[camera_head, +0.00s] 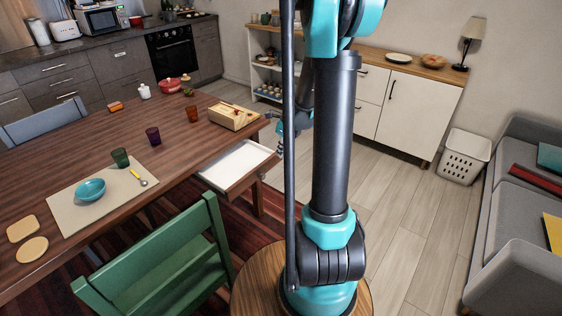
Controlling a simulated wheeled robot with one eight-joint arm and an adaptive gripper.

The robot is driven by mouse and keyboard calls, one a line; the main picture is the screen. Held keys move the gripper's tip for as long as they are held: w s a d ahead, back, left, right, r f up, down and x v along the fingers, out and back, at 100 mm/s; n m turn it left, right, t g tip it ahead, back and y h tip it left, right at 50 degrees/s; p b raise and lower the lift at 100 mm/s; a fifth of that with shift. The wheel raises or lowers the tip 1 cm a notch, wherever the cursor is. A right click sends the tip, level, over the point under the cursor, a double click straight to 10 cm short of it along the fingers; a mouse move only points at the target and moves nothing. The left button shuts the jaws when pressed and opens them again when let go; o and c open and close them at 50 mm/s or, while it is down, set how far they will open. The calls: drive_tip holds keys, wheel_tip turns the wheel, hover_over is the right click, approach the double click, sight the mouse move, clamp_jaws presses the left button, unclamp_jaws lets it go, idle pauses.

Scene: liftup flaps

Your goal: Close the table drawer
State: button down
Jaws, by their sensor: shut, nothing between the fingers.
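The table drawer (238,163) sticks out open from the near right side of the wooden table (100,161). Its white inside shows and looks empty. My gripper (279,147) is beside the right end of the open drawer, close to its front. It is shut with nothing between its fingers. Part of the gripper and forearm is hidden behind my dark upright arm link, and I cannot tell whether the gripper touches the drawer.
A wooden box (234,117) stands on the table above the drawer. A green chair (165,255) stands at the table's near side, left of the drawer. A white basket (463,157) and a grey sofa (525,200) are at right. The floor between is clear.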

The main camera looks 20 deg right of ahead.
sight(269, 163)
drive_tip(key=shift+w+a+f, duration=0.65)
drive_tip(key=shift+w+f, duration=0.2)
drive_tip(key=shift+f, duration=0.7)
drive_tip(key=shift+w+a+f, duration=0.6)
drive_tip(key=shift+w+f, duration=0.3)
drive_tip(key=shift+f, duration=0.7)
drive_tip(key=shift+w+a+f, duration=0.65)
drive_tip(key=shift+w+f, duration=0.2)
drive_tip(key=shift+f, duration=0.7)
